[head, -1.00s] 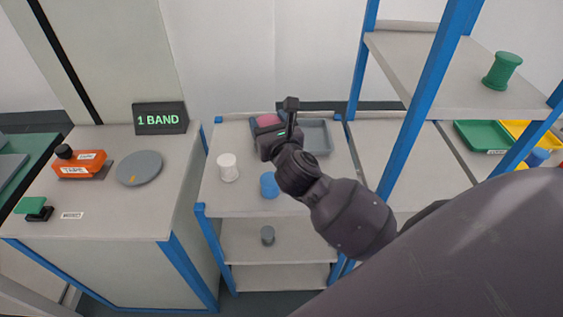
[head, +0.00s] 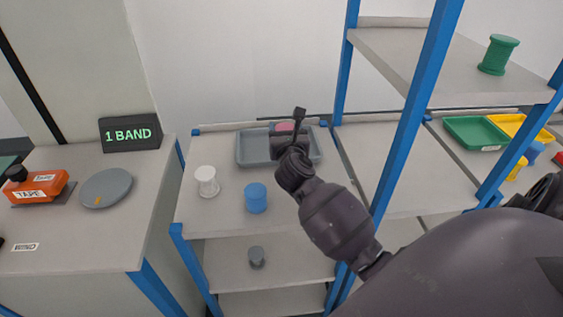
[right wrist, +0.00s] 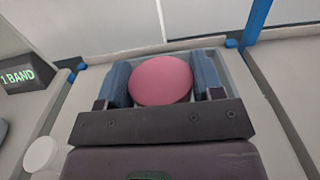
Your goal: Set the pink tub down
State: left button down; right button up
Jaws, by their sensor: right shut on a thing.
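The pink tub (head: 284,127) shows as a small pink patch behind my right gripper (head: 288,134) in the head view. In the right wrist view its round pink top (right wrist: 161,80) sits between the two fingers of my right gripper (right wrist: 162,84), which is shut on it. The grey tray (head: 247,153) lies on the middle table, and the tub appears over it in the head view. Whether the tub touches the tray's floor is hidden. My left gripper is not in view.
A white spool (head: 207,181) and a blue spool (head: 256,198) stand in front of the tray. The shelf unit's blue post (head: 415,130) rises to the right. A green tray (head: 472,133) lies beyond it. The "1 BAND" sign (head: 130,133) stands on the left table.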

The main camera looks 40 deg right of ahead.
notch_tip(320, 180, down, 4)
jog(key=shift+r+b, duration=0.15)
jog(key=shift+b, duration=0.3)
jog(key=shift+f, duration=0.4)
notch_tip(320, 180, down, 5)
jog(key=shift+b, duration=1.2)
jog(key=shift+f, duration=0.3)
jog(key=shift+r, duration=0.1)
jog(key=shift+f, duration=0.25)
jog(key=o, duration=0.9)
